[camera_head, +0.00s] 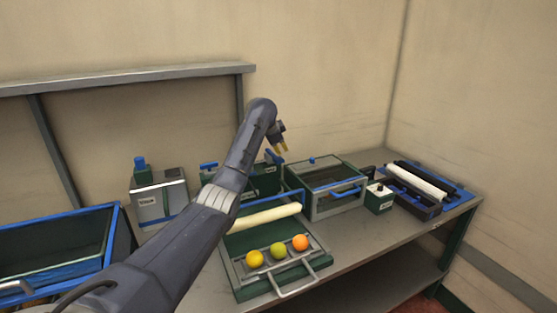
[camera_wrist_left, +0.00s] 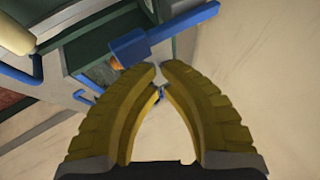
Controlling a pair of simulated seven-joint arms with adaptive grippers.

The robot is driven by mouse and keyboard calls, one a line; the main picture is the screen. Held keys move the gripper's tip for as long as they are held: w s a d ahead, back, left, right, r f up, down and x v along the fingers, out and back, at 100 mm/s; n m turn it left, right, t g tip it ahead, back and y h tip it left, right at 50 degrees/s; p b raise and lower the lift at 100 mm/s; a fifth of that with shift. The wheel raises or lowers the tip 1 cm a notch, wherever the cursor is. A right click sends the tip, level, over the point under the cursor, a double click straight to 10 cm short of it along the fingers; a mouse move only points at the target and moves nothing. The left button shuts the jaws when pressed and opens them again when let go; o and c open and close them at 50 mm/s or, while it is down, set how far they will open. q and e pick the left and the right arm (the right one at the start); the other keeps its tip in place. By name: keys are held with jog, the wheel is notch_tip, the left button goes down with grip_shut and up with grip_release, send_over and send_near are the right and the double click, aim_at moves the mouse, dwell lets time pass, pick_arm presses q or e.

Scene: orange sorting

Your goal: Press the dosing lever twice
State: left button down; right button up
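A blue lever (camera_head: 272,158) stands on a dark green unit (camera_head: 266,182) at the back of the bench. In the left wrist view the lever (camera_wrist_left: 165,35) is a blue bar with a thicker block at one end. My left gripper (camera_head: 282,150) has yellow fingers and hangs just above and beside the lever in the head view. In the left wrist view the gripper's fingertips (camera_wrist_left: 160,70) are almost together, with nothing seen between them. The lever lies just past the tips; I cannot tell whether they touch. My right gripper is not in view.
A tray (camera_head: 240,272) holds several fruits, with a pale roller (camera_head: 265,217) behind it. A glass-sided box (camera_head: 325,207), a small button box (camera_head: 380,198) and a roller unit (camera_head: 425,207) stand to the right. A labelled machine (camera_head: 160,203) and blue-rimmed bin (camera_head: 60,272) stand left.

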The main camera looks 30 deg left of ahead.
pick_arm(q)
jog(key=shift+r, duration=0.15)
jog(key=shift+r, duration=2.35)
